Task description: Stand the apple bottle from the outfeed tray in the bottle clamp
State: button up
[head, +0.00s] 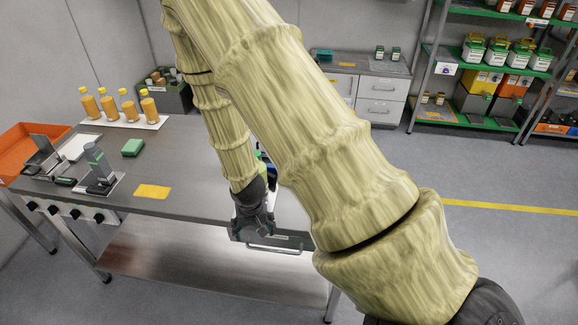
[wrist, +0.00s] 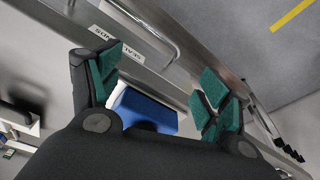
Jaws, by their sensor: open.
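Several bottles with amber-orange contents and yellow caps stand in a row on a white tray (head: 152,126) at the table's back left; the rightmost bottle (head: 149,107) is one of them. I cannot tell which is the apple bottle. A grey upright fixture with a green part, possibly the bottle clamp (head: 97,160), stands on a small plate at the left front. My gripper (head: 258,228) is at the table's front right, far from both. In the wrist view my gripper (wrist: 160,90) is open, with a blue and white object (wrist: 150,108) visible between its fingers; no contact is clear.
A metal bar handle (head: 275,249) is just below my gripper. An orange crate (head: 28,140) is at the left end. My arm hides the table's right side.

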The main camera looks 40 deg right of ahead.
jog(key=s+a+f+n, duration=0.1)
jog(key=s+a+f, duration=0.1)
jog(key=s+f, duration=0.3)
jog(key=s+a+f+n+g, duration=0.1)
jog(key=s+f, duration=0.4)
jog(key=s, duration=0.7)
jog(key=s+a+f+n+y, duration=0.1)
jog(key=s+a+f+n, duration=0.2)
jog(key=s, duration=0.6)
notch_tip(320, 180, down, 2)
jog(key=shift+a+g, duration=0.4)
jog(key=shift+a, duration=0.8)
